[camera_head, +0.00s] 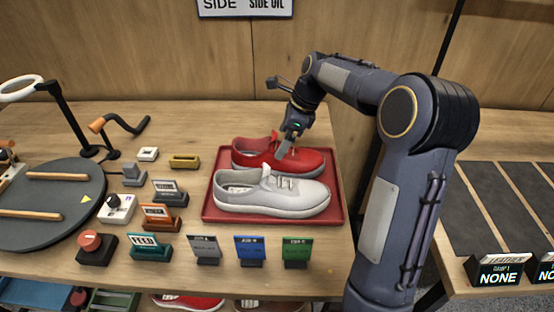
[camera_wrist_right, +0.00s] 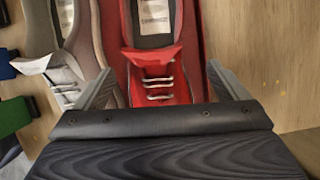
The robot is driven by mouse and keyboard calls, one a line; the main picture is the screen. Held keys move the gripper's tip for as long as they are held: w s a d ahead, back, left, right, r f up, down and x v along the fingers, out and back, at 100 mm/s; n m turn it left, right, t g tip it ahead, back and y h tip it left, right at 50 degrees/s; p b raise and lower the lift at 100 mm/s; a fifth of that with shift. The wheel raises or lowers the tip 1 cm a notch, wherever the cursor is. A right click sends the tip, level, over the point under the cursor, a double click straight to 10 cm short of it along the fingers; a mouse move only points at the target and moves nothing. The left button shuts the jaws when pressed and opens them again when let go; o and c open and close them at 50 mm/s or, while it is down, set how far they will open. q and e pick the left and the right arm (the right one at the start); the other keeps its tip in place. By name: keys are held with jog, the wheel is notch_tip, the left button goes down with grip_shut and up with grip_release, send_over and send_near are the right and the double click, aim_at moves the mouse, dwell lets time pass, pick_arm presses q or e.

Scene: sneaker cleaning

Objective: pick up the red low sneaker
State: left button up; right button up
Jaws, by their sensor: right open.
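The red low sneaker (camera_head: 302,160) lies on the far side of a red tray (camera_head: 268,217), behind a light grey sneaker (camera_head: 275,196). My right gripper (camera_head: 287,148) comes down over the red sneaker from above. In the right wrist view its open fingers stand to the left and right of the red sneaker's laced front (camera_wrist_right: 158,75), with nothing closed on. The left finger lies between the red sneaker and the grey one (camera_wrist_right: 65,80). Whether the fingers touch the red shoe I cannot tell. My left gripper is not in view.
Several small label stands, such as the green one (camera_head: 297,251), line the near side of the tray. A dark round turntable (camera_head: 45,200) and a red button (camera_head: 90,242) are at the left. Bare wood (camera_head: 225,120) lies behind the tray.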

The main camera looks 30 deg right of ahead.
jog(key=x, duration=0.4)
jog(key=shift+s+a+f, duration=0.15)
jog(key=shift+s+f, duration=0.1)
jog(key=shift+f, duration=0.1)
jog(key=shift+r, duration=0.1)
jog(key=c, duration=1.3)
